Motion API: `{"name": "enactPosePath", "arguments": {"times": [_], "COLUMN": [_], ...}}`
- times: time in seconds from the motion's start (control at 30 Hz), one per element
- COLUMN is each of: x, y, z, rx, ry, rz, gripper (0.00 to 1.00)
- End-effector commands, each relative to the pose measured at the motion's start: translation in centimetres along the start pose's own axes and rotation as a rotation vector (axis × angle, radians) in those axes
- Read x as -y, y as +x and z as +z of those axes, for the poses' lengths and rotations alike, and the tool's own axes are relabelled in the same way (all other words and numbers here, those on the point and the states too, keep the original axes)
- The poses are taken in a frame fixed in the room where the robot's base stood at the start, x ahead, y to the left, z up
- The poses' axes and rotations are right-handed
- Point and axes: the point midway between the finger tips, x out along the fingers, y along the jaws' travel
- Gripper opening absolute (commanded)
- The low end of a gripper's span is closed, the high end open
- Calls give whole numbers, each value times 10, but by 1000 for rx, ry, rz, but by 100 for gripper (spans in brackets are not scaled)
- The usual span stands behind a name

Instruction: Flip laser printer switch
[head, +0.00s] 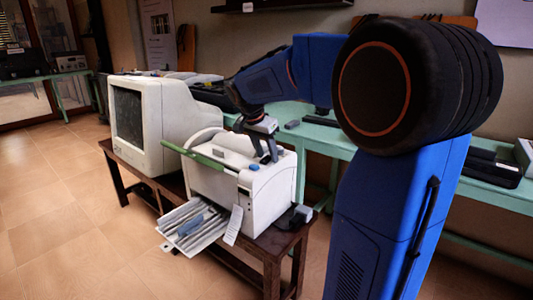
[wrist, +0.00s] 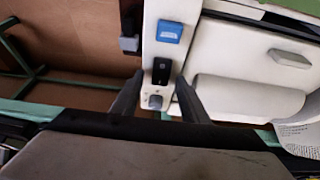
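The laser printer (head: 275,200) is a white box on a dark wooden bench. Its control strip shows in the wrist view (wrist: 150,50), with a blue button (wrist: 169,32), a black switch (wrist: 161,71) and a small grey button (wrist: 155,102) in a line. My gripper (head: 268,159) is over the printer's top right part, its fingers pointing down. In the wrist view my gripper (wrist: 160,76) is open, with one finger on each side of the black switch and nothing held. I cannot tell whether the fingertips touch the panel, nor the switch's position.
A bulky white monitor (head: 155,125) stands left of the printer on the bench (head: 270,240). A green bar (head: 192,154) crosses the printer's front top. A paper tray (head: 195,225) juts out in front, with a tag (head: 234,225) hanging beside it. A green table (head: 325,141) stands behind.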

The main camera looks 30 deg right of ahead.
Motion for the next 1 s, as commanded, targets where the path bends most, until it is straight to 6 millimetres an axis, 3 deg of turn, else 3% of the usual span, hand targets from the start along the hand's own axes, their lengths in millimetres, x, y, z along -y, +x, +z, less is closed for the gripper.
{"name": "enactPosePath", "arguments": {"times": [0.27,1.0], "x": [1,1], "y": [-15,-153], "z": [0,0], "rx": [-1,-1], "ry": [-1,-1], "rz": [-2,-3], "gripper": [41,41]}}
